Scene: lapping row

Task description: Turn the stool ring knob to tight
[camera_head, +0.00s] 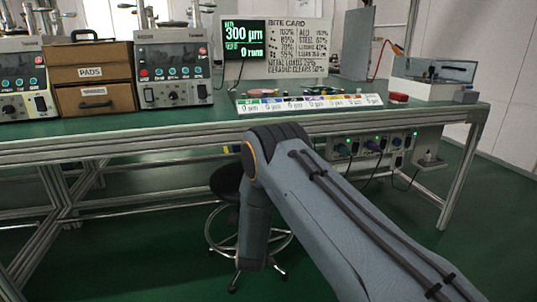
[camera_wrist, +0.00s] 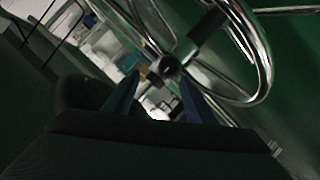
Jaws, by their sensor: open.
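The stool stands under the bench edge in the head view, its dark round seat (camera_head: 226,179) and chrome foot ring (camera_head: 212,246) partly hidden behind my arm. In the wrist view the chrome foot ring (camera_wrist: 263,85) curves at the upper right, tilted in the picture. A spoke runs to a hub with a dark round end, which looks like the ring knob (camera_wrist: 169,69). My gripper (camera_wrist: 160,79) is open, with one finger to each side below the knob. Whether the fingers touch it I cannot tell. No setting mark is readable. My gripper is hidden in the head view.
The long green bench (camera_head: 190,122) spans above the stool, with metal legs and rails below. Control boxes and sockets (camera_head: 372,147) with cables hang under its front edge at right. Drawers (camera_head: 94,78) and instruments stand on top. Green floor is clear at right.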

